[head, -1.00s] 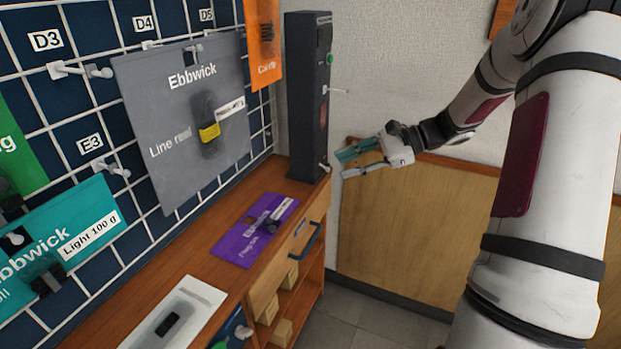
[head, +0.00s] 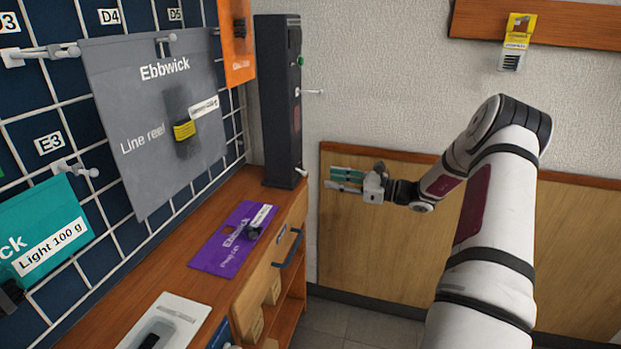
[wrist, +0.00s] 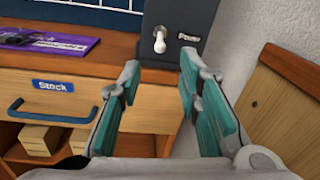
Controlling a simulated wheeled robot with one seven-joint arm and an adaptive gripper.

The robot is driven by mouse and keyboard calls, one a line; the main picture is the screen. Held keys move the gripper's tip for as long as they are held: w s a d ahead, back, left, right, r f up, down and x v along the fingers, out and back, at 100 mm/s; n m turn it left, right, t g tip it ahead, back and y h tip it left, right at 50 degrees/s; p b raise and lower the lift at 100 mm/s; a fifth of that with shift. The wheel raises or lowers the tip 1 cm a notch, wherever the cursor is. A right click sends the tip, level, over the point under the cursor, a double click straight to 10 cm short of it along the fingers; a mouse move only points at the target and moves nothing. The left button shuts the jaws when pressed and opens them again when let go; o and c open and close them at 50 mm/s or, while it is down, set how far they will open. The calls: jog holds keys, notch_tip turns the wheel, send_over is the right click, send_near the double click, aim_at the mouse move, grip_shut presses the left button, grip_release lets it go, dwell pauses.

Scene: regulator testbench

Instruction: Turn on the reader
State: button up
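The reader is a tall dark grey box (head: 277,110) standing at the far end of the wooden counter. In the head view it has a green button (head: 300,61) near its top, a white lever sticking out at mid-height and a white knob near its base. My gripper (head: 328,179) is open and empty, to the right of the reader's base. In the wrist view its teal fingers (wrist: 160,85) point toward the toggle, apart from it.
A purple package (head: 233,238) and a white package (head: 166,322) lie on the counter (head: 195,284). A drawer with a dark blue handle (head: 291,248) faces my gripper's side. A pegboard with hanging packages stands left. A wood-panelled wall (head: 350,245) is behind my gripper.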

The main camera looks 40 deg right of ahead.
jog(key=b+x, duration=0.1)
jog(key=x, duration=0.6)
jog(key=shift+w+a, duration=0.25)
jog(key=shift+w, duration=0.05)
grip_shut()
